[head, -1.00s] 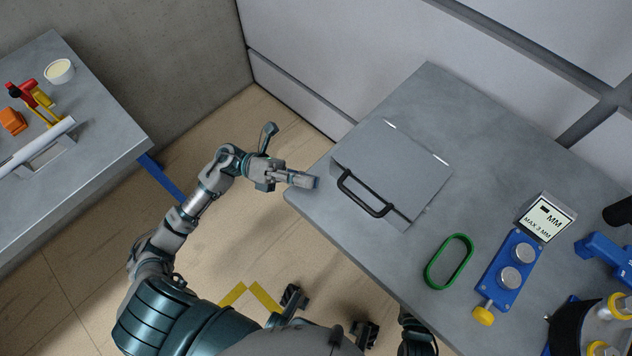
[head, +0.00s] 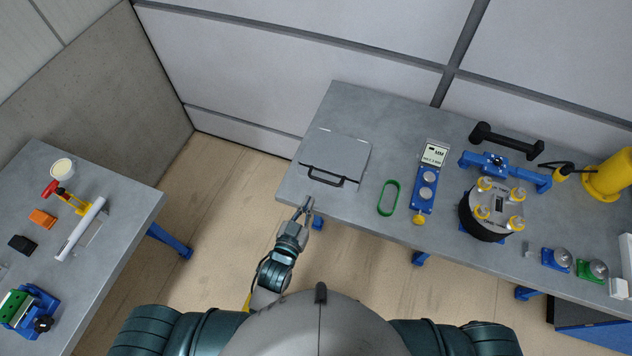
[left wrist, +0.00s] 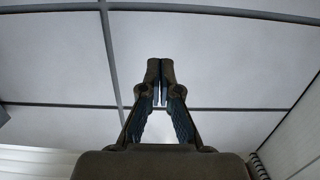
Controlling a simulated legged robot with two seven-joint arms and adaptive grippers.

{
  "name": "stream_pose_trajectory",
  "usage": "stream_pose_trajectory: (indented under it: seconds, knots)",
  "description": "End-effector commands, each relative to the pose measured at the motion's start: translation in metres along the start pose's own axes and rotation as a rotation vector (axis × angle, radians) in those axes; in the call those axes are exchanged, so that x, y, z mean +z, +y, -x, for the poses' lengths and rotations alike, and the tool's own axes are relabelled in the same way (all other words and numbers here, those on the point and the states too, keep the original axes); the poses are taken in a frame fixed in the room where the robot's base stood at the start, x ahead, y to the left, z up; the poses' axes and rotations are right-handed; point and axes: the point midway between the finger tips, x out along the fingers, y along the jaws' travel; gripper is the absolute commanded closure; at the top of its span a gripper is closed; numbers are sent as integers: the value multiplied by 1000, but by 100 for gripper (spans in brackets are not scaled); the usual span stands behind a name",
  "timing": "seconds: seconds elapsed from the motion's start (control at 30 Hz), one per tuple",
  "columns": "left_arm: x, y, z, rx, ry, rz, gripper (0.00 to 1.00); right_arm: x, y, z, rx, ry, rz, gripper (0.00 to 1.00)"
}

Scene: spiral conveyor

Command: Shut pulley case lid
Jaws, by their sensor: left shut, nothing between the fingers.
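The pulley case (head: 340,150) is a flat grey case with a black handle (head: 327,177) on its front edge. It lies on the left end of the grey table, and its lid looks flat and closed. My left gripper (head: 307,204) is just off the table's front edge, in front of the case and apart from it. In the left wrist view my left gripper (left wrist: 160,68) has its fingers together with nothing between them, facing wall panels. My right gripper is not in view.
On the table (head: 385,112), right of the case, are a green oval belt (head: 389,198), a blue gauge block (head: 425,190) and a black drum with yellow knobs (head: 486,222). A second table (head: 125,205) stands at left. Floor between them is clear.

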Motion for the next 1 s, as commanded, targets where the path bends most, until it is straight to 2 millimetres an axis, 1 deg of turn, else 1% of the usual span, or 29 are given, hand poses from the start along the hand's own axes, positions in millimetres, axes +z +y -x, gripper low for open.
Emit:
stream_pose_trajectory:
  seconds: [0.07, 0.17, 0.27, 0.5, 0.57, 0.6, 0.7, 0.8, 1.0]
  knots:
    - [1, 1, -4, 1, -10, 9, 100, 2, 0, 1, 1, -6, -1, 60]
    - [2, 0, -16, 1, -8, 7, 100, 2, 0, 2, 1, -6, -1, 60]
    - [1, 0, -35, 1, -6, 6, 100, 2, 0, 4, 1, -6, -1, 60]
    - [1, 0, -87, 0, -7, 4, 100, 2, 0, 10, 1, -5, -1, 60]
    - [1, 0, -99, 0, -6, 5, 100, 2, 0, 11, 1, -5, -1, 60]
    - [7, 0, -102, 1, -10, 4, 100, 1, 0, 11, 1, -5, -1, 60]
    - [25, 0, -104, 1, -12, 4, 100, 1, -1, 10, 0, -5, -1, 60]
    - [34, 0, -106, 0, -9, 4, 100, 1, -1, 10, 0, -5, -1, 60]
    - [42, 0, -108, 0, -7, 4, 100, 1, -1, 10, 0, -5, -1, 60]
